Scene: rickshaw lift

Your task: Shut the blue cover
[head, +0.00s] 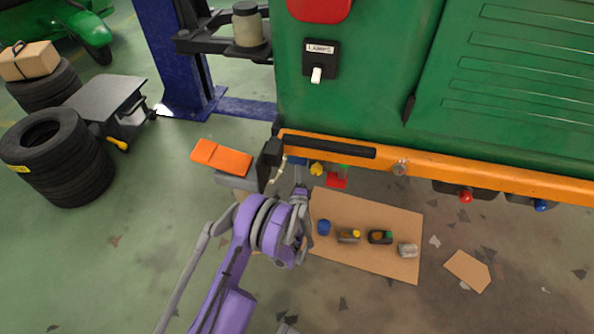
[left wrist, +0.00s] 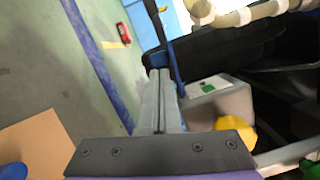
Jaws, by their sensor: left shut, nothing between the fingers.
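A small blue part (head: 297,160), which may be the blue cover, shows under the left end of the orange bumper. My left gripper (head: 300,181) is just below it, pointing toward the vehicle, with its fingers together. In the left wrist view the shut fingers (left wrist: 160,92) hold nothing. A light blue panel (left wrist: 145,24) lies beyond the fingertips, and a darker blue strip runs close beside them. I cannot tell whether the fingers touch the strip, or whether the cover stands open. My right gripper is not in view.
The orange bumper (head: 470,172) of the green vehicle overhangs this area. A yellow knob (head: 316,169) and a red part (head: 337,181) sit close by. A cardboard sheet (head: 372,211) with several small parts lies on the floor. An orange block (head: 221,157) stands to the left.

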